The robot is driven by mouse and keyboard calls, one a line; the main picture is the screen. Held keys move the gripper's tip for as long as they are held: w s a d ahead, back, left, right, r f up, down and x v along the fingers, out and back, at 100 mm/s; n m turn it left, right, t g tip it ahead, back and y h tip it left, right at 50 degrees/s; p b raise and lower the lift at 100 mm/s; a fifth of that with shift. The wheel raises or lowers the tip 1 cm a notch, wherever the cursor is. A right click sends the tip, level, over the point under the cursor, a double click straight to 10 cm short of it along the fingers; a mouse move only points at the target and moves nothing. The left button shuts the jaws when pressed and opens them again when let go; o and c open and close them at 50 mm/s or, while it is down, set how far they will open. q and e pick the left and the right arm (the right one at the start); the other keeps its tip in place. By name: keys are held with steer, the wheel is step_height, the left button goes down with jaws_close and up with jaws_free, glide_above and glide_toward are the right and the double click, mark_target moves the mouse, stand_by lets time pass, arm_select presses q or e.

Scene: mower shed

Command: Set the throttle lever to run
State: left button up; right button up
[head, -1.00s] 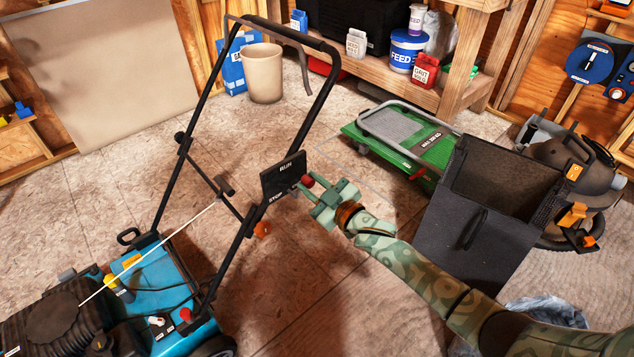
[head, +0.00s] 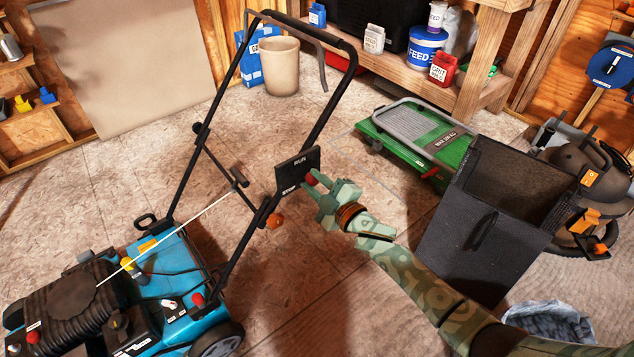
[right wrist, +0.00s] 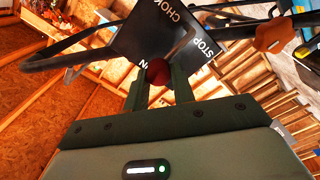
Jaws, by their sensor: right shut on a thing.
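The throttle lever's red knob (head: 312,179) is at the right side of the black control panel (head: 298,172) on the mower handle. In the head view the panel reads RUN above and STOP at its lower left. My right gripper (head: 315,187) is shut on the knob, coming from the right. In the right wrist view the knob (right wrist: 158,72) sits between the fingertips (right wrist: 159,82), and the panel (right wrist: 165,35) shows CHOKE, STOP and a partly hidden word ending in N. The fingers hide the lever's stem, so its exact mark is unclear. My left gripper is out of view.
The blue mower (head: 165,290) stands at the left, with its black handle (head: 330,100) rising around the panel. An orange knob (head: 274,220) sits on the handle below it. A dark grass box (head: 500,215) and green trolley (head: 425,140) stand to the right.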

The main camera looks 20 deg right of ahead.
steer(key=shift+d+f, duration=0.15)
steer(key=shift+f, duration=0.05)
steer(key=o, duration=1)
steer(key=shift+d, duration=0.1)
steer(key=shift+r, duration=0.1)
steer(key=shift+s, duration=0.25)
arm_select(q)
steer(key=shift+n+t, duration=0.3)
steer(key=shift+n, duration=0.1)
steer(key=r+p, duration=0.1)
steer(key=p, duration=0.1)
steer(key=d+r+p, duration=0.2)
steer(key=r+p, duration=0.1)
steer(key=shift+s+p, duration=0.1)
steer(key=shift+p, duration=0.2)
arm_select(e)
steer(key=v, duration=1.5)
steer(key=shift+s+d, duration=0.15)
steer(key=shift+s, duration=0.25)
